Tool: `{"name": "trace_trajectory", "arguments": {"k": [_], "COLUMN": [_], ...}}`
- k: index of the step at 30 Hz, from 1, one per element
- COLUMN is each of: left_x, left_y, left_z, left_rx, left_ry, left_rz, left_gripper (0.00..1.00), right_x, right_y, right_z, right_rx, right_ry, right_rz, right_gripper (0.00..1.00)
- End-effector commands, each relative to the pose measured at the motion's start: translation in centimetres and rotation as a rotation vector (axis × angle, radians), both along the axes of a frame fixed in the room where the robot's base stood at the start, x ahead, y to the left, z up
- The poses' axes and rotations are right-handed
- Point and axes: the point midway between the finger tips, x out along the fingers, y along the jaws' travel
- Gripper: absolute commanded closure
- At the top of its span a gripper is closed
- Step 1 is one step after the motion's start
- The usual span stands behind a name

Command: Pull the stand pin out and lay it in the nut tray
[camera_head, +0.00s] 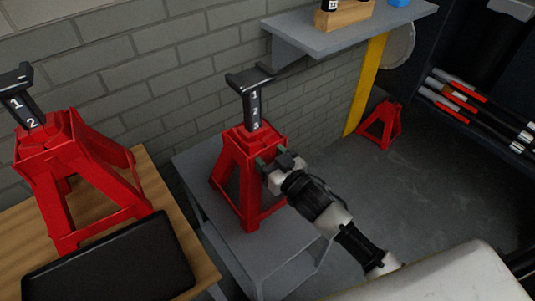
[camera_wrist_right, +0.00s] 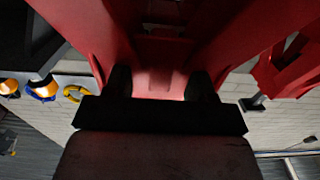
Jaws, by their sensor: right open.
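A red jack stand (camera_head: 243,185) with a dark numbered post (camera_head: 252,108) stands upright on a grey table in the head view. My right gripper (camera_head: 269,160) is at the upper right side of this stand, close against it. In the right wrist view the two dark fingers of the right gripper (camera_wrist_right: 160,84) are apart, with red stand metal (camera_wrist_right: 160,50) filling the view ahead. I cannot make out the stand pin in either view. A black flat tray-like object (camera_head: 112,262) lies on the wooden bench; I cannot tell whether it is the nut tray. My left gripper is not in view.
Another red stand (camera_head: 85,175) is on the wooden bench (camera_head: 180,245) at left. A smaller red stand (camera_head: 381,125) is on the floor at the back. A grey shelf (camera_head: 350,32) juts from the brick wall. The grey table (camera_head: 262,250) has bare top in front.

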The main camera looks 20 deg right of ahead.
Motion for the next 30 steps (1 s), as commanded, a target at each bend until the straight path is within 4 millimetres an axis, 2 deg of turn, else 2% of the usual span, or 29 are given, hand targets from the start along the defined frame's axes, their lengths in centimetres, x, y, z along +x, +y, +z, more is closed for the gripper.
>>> {"name": "trace_trajectory", "arguments": {"k": [8, 15, 18, 30], "left_x": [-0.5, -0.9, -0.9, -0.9], "left_y": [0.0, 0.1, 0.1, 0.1], "left_z": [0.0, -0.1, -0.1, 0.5], "left_rx": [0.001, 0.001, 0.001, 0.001], "left_ry": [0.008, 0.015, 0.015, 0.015], "left_rz": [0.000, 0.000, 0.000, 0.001], "left_gripper": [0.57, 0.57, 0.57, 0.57], "right_x": [0.1, 0.1, 0.1, -1.4], "right_y": [0.0, 0.0, 0.0, -0.5], "right_z": [0.0, 0.0, 0.1, 0.1], "right_rx": [0.000, 0.000, 0.001, 0.000], "right_ry": [0.000, 0.000, -0.003, -0.001], "right_rz": [0.000, 0.000, 0.000, 0.000], "right_gripper": [0.46, 0.83, 0.95, 0.95]}}
